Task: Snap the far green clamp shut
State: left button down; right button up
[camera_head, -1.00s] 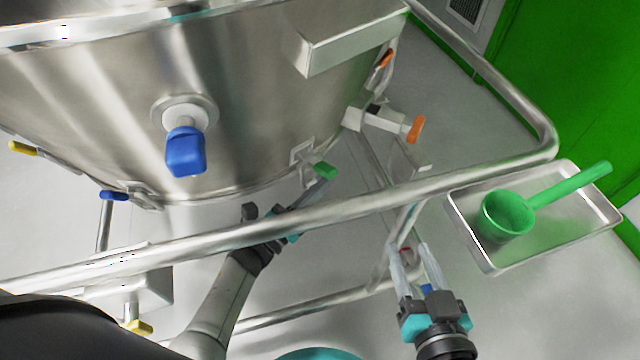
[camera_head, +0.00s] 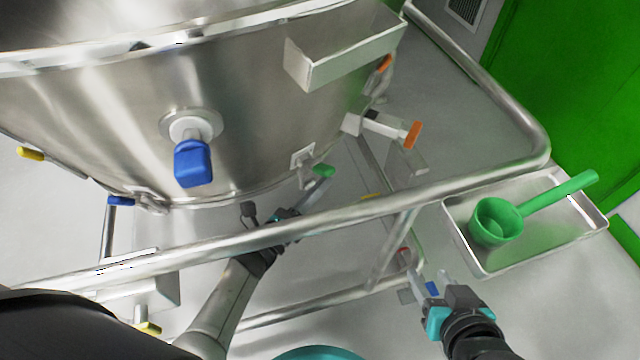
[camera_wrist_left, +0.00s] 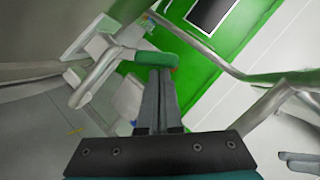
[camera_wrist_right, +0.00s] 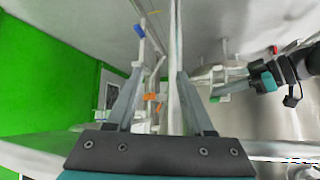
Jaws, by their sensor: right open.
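The green clamp (camera_head: 323,170) sits low on the right side of the steel vessel (camera_head: 260,120), below a small bracket plate. Its green handle sticks out to the right. My left gripper (camera_head: 324,184) reaches up from below, with its fingertips at the handle. In the left wrist view the green handle (camera_wrist_left: 155,59) lies across the tips of my left gripper's fingers (camera_wrist_left: 158,75), which are side by side with almost no gap. Whether they touch the handle I cannot tell. My right gripper (camera_head: 432,280) is open and empty, below the rail and left of the tray.
A steel rail (camera_head: 350,212) crosses in front of the vessel, above my left arm. A tray (camera_head: 485,268) with a green scoop (camera_head: 495,222) is at right. Orange (camera_head: 412,135), blue (camera_head: 121,200) and yellow (camera_head: 30,153) handles and a large blue valve knob (camera_head: 193,163) surround the vessel.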

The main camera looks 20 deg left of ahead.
aim_at(316, 174)
pick_arm(q)
jog(key=shift+w+a+r+n+p, duration=0.15)
jog(key=shift+a+r+n+p, duration=0.05)
jog(key=shift+r+n+p, duration=0.65)
jog(key=shift+w+a+r+n+y+p, duration=0.1)
jog(key=shift+a+r+n+y+p, duration=0.1)
jog(key=shift+r+n+y+p, duration=0.35)
jog(key=shift+w+a+r, duration=0.15)
jog(key=shift+r, duration=0.1)
pick_arm(e)
jog(key=s+d+f+g+h, duration=0.1)
jog(key=s+d+g+h, duration=0.1)
jog(key=s+d+g, duration=0.2)
jog(key=shift+s+d+f+m+g, duration=0.2)
jog(key=shift+d+m+g, duration=0.1)
jog(key=shift+d, duration=0.3)
